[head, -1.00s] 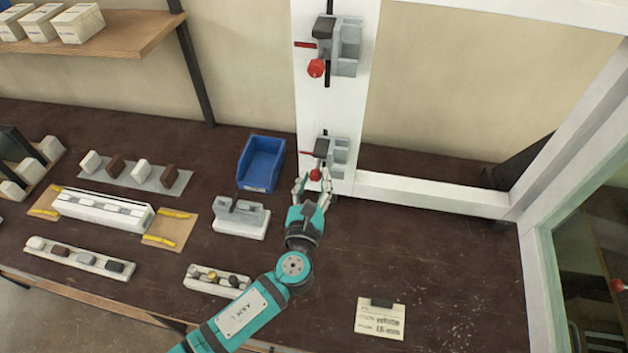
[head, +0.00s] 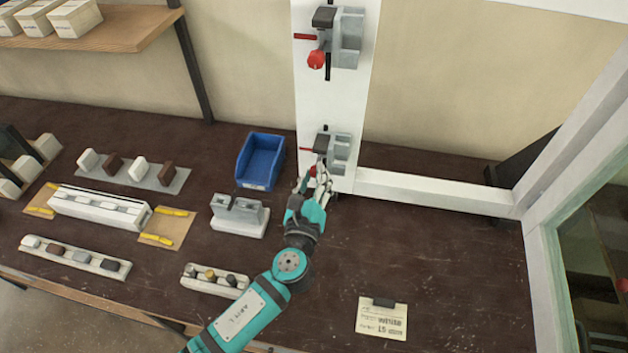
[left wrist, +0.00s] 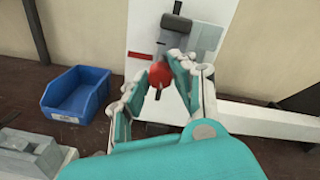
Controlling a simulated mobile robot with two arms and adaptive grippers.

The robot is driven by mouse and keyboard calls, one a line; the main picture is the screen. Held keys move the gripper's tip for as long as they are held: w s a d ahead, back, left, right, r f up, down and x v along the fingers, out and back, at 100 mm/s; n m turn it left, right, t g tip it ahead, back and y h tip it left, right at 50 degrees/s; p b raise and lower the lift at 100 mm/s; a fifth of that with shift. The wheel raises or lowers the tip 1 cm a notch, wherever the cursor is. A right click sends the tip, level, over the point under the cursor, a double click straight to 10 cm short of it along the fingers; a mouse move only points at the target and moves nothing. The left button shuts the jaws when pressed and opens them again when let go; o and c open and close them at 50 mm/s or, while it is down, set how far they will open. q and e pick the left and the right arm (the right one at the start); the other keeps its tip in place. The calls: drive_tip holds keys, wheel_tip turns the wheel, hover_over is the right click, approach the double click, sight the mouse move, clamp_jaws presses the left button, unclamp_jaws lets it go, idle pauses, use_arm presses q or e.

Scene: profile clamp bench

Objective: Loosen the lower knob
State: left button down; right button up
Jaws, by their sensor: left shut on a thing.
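The lower clamp (head: 338,152) is grey with a black block and a red bar, fixed to the white upright post. Its red lower knob (left wrist: 160,74) shows between the fingertips of my left gripper (left wrist: 160,88) in the left wrist view. In the head view my left gripper (head: 317,188) reaches up to the clamp from the front, and its fingers hide most of the knob. It is shut on the knob. The upper clamp (head: 346,38) with its own red knob (head: 316,60) sits higher on the same post. My right gripper is not in view.
A blue bin (head: 260,162) and a grey clamp on a white base (head: 240,215) stand left of my arm. A white crossbar (head: 435,193) runs right from the post. A paper card (head: 381,318) lies at the front. The bench right of my arm is mostly clear.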

use_arm(q)
drive_tip(key=n+b, duration=0.3)
drive_tip(key=n, duration=0.6)
drive_tip(key=shift+f+b, duration=0.1)
drive_tip(key=shift+b, duration=0.2)
drive_tip(key=n+b, duration=0.1)
drive_tip(key=n, duration=0.3)
drive_tip(key=shift+h, duration=0.3)
drive_tip(key=shift+n+b, duration=0.3)
drive_tip(key=shift+n, duration=2)
drive_tip(key=c, duration=1.1)
unclamp_jaws()
drive_tip(key=shift+a, duration=0.1)
